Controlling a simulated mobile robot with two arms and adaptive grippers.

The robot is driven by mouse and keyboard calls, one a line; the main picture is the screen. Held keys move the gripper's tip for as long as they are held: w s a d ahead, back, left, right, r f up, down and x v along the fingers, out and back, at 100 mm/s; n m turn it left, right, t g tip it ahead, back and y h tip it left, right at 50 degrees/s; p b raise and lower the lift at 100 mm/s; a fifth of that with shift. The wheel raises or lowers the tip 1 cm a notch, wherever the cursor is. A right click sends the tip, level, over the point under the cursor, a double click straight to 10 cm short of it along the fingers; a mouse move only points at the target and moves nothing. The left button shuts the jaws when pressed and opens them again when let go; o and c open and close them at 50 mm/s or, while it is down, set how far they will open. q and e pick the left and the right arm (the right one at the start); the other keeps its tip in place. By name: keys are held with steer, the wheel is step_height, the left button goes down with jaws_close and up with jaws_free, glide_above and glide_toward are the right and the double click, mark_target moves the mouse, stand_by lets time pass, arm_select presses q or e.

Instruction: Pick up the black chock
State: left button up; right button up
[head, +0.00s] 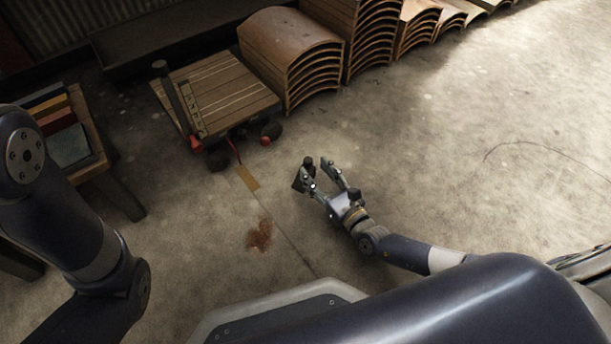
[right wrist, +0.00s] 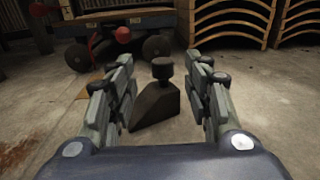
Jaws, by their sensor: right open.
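The black chock (right wrist: 155,105) is a dark wedge with a round knob on top. In the right wrist view it stands on the concrete floor, between and just beyond the fingers of my right gripper (right wrist: 165,95). In the head view the chock (head: 299,180) shows as a dark shape at the left finger of my right gripper (head: 318,166), which partly hides it. My right gripper is open, with a gap between each finger and the knob. My left arm shows at the left of the head view, but its gripper is out of the picture.
A wooden cart (head: 225,92) with dark wheels and red parts stands beyond the chock. Stacks of curved wooden panels (head: 290,45) line the back. A small table (head: 122,190) with coloured items stands at left. The floor (head: 460,150) to the right is clear.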

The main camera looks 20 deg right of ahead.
mark_target(311, 164)
steer(key=b+x, duration=0.2)
steer(key=x, duration=0.1)
steer(key=shift+w+r, duration=0.1)
steer(key=shift+w, duration=0.3)
steer(key=shift+w+a+r+b, duration=0.1)
steer(key=shift+w+b, duration=0.2)
steer(key=shift+w, duration=0.2)
jaws_close()
steer(key=shift+r, duration=0.1)
